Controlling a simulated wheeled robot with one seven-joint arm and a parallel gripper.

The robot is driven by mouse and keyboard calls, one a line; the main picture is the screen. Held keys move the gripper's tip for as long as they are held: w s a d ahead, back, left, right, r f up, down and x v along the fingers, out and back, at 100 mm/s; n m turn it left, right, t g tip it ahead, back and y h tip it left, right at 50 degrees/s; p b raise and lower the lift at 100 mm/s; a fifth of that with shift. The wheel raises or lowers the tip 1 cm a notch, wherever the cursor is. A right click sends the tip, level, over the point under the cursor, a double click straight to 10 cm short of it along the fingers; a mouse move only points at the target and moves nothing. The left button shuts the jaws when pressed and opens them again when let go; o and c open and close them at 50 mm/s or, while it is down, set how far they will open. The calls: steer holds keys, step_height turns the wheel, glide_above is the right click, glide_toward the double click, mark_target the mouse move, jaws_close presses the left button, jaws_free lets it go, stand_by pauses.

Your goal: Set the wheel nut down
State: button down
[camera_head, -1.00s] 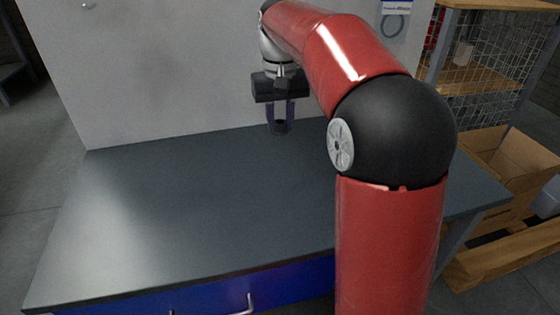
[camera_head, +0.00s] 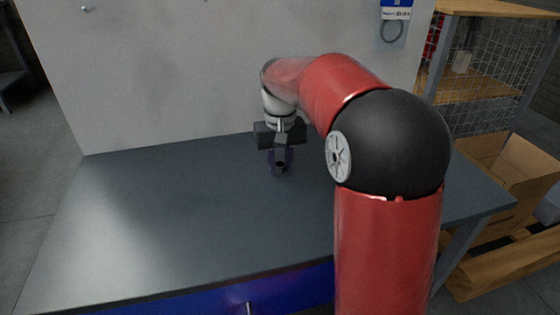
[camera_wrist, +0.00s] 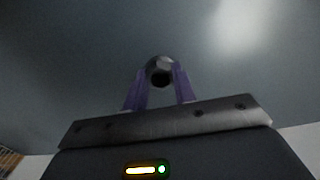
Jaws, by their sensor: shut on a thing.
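The wheel nut (camera_wrist: 160,66) is a small dark metal nut with a round hole, held between my gripper's purple fingers in the wrist view. In the head view the nut (camera_head: 281,168) is a small dark shape at the fingertips. My gripper (camera_head: 281,165) points down over the back part of the grey workbench top (camera_head: 170,215). It is shut on the nut. The nut is low over the bench; I cannot tell whether it touches the surface. My gripper also fills the lower middle of the wrist view (camera_wrist: 160,75).
The bench top around my gripper is bare. A pale wall panel (camera_head: 170,70) rises behind the bench. A wire-mesh shelf (camera_head: 490,80) and a cardboard box (camera_head: 515,175) stand to the right. Blue drawers (camera_head: 210,303) are under the front edge.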

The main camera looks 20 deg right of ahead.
steer(key=shift+f, duration=0.15)
steer(key=c, duration=1.1)
jaws_free()
